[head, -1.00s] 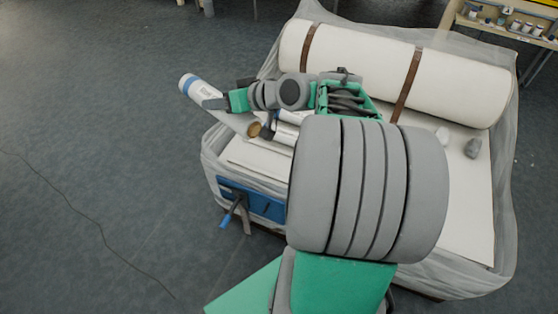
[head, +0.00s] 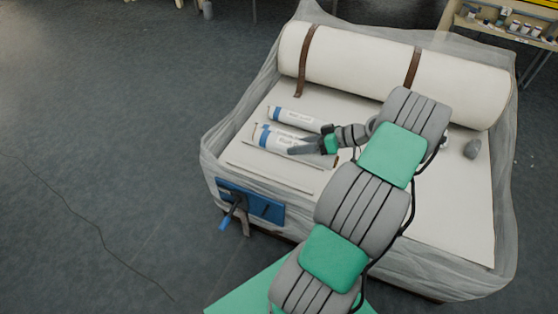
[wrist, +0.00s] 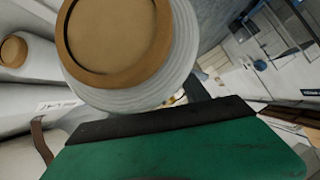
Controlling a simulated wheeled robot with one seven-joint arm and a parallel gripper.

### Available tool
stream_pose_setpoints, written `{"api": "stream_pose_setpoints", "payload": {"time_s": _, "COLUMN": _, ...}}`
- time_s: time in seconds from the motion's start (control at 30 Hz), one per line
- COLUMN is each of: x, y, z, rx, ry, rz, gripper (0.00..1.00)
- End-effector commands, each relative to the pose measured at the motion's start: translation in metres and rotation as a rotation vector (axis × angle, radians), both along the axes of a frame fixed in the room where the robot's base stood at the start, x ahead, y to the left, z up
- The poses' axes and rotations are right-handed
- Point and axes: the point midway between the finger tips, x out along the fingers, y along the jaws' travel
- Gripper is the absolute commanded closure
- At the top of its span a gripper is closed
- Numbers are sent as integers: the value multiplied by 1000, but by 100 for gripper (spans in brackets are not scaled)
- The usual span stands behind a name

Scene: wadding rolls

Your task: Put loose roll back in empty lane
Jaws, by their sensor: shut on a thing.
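The loose roll (head: 279,138) is white with a blue band at its left end. My gripper (head: 305,148) is shut on it near its right part, over the left side of the white padded top. In the wrist view the held roll (wrist: 165,78) fills the upper middle, its tan core end facing the camera. A second white roll with a blue band (head: 293,117) lies just behind it, roughly parallel; its tan core (wrist: 13,50) shows at the left of the wrist view. Pale lane dividers (head: 268,180) run in front. I cannot tell whether the held roll touches the surface.
A large white roll (head: 345,64) with brown straps (head: 306,60) lies along the back. A grey lump (head: 472,149) sits at right. Clear film (head: 232,105) wraps the bed, and a blue plate with a handle (head: 262,205) is on its front side. The right front surface is bare.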

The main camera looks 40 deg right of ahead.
Motion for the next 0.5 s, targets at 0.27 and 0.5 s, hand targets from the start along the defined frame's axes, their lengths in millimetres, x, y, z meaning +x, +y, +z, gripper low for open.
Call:
{"api": "stream_pose_setpoints", "payload": {"time_s": 0.27, "x": 55, "y": 18, "z": -53, "rx": 0, "ry": 0, "rz": 0, "gripper": 100}}
{"api": "stream_pose_setpoints", "payload": {"time_s": 0.5, "x": 73, "y": 25, "z": -74, "rx": 1, "ry": 0, "rz": -1, "gripper": 100}}
